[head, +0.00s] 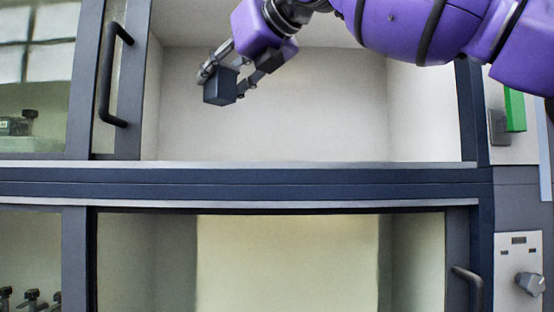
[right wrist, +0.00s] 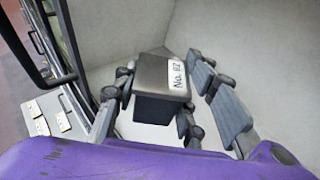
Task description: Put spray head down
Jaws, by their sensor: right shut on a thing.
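The spray head, a dark box-shaped block (head: 219,91), is held in my right gripper (head: 232,76) in front of the open upper compartment (head: 300,105). In the right wrist view the block (right wrist: 158,103) sits between the fingers of my right gripper (right wrist: 168,80), with a white label reading "No. 82" on its top. My right gripper is shut on it. The block hangs clear of the compartment floor, with pale walls behind it. My left gripper is not in view.
A dark sill (head: 300,184) runs between the upper compartment and a lower one (head: 290,265). A door handle (head: 113,75) stands at the left of the opening. Glazed bays at the left hold dark fittings (head: 30,122). A control panel with a knob (head: 530,283) is at lower right.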

